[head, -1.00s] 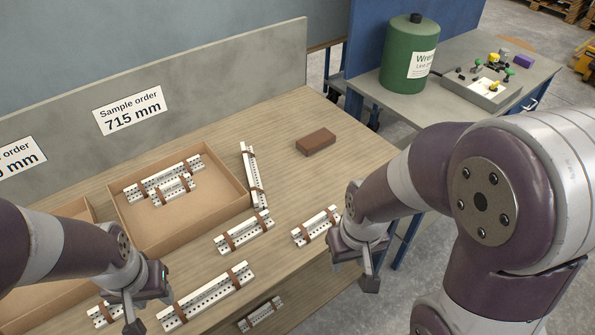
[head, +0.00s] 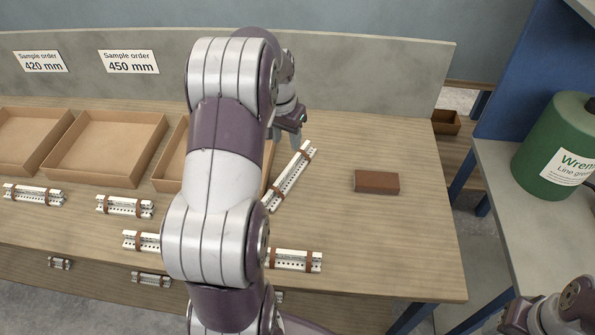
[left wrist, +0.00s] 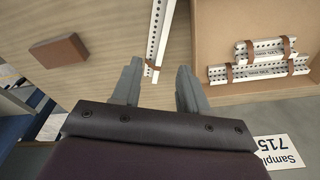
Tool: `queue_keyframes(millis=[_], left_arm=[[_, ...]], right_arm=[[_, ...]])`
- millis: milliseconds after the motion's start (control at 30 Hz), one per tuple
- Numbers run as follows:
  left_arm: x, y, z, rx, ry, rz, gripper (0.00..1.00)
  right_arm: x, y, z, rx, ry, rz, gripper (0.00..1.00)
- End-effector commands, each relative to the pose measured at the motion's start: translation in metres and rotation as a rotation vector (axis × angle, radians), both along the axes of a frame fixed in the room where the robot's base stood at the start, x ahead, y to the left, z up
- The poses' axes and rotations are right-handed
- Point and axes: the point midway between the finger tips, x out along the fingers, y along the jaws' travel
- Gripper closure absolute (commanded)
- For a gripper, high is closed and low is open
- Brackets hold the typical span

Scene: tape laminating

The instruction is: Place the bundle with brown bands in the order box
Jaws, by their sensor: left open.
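A long white perforated bundle with brown bands (head: 290,178) lies slanted on the table by the right side of the third order box (head: 170,168), which my left arm mostly hides. My left gripper (head: 291,128) is open at the bundle's far end. In the left wrist view the end of this bundle (left wrist: 158,38) shows between and beyond the open fingers (left wrist: 157,92); whether they touch it I cannot tell. The order box (left wrist: 262,86) there holds two banded bundles (left wrist: 258,68), by an upside-down 715 sign (left wrist: 280,150). A part of my right arm (head: 560,310) shows at lower right; its jaws are unclear.
A brown block (head: 376,182) lies right of the bundle, with bare table around it. Several shorter banded bundles (head: 125,205) lie along the front. Empty boxes under 420 and 450 signs (head: 128,62) stand left. A green canister (head: 560,150) is on the right-hand bench.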

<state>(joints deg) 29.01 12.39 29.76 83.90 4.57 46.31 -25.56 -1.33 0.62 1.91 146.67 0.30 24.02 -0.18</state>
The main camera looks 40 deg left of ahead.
Motion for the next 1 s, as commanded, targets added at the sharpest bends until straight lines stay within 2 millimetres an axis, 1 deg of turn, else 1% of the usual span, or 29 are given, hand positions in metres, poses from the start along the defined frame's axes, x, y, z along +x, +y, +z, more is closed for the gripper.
queue_keyframes(millis=[67, 200, 300, 433, 600, 700, 900, 933, 967, 1000], left_arm=[[0.002, 0.006, -0.015, -0.003, 0.004, 0.003, 0.57], [0.007, 0.006, -0.048, -0.001, 0.002, 0.002, 0.57], [0.009, 0.006, -0.063, 0.000, 0.001, 0.001, 0.57], [0.010, 0.006, -0.078, 0.000, 0.001, 0.001, 0.57], [0.011, 0.005, -0.110, 0.000, -0.001, 0.001, 0.57], [0.012, 0.005, -0.120, 0.001, -0.002, 0.001, 0.57], [0.013, 0.005, -0.121, 0.002, -0.004, 0.001, 0.57], [0.013, 0.005, -0.121, 0.002, -0.004, 0.001, 0.60], [0.013, 0.005, -0.121, 0.002, -0.004, 0.001, 0.70], [0.013, 0.005, -0.121, 0.002, -0.004, 0.001, 0.83]], right_arm=[[0.000, 0.000, 0.000, 0.000, 0.000, 0.000, 0.37], [0.000, 0.000, -0.001, 0.000, 0.000, 0.000, 0.37], [0.000, 0.000, -0.001, 0.000, 0.000, 0.000, 0.37], [0.000, 0.000, -0.001, 0.000, 0.000, 0.000, 0.37], [0.000, 0.000, 0.001, 0.000, 0.000, 0.000, 0.37], [0.000, 0.000, 0.001, 0.000, 0.000, 0.000, 0.37], [0.000, 0.000, 0.001, 0.000, 0.000, 0.000, 0.37], [0.000, 0.000, 0.001, 0.000, 0.000, 0.000, 0.37], [0.000, 0.000, 0.001, 0.000, 0.000, 0.000, 0.37], [0.000, 0.000, 0.001, 0.000, 0.000, 0.000, 0.37]])
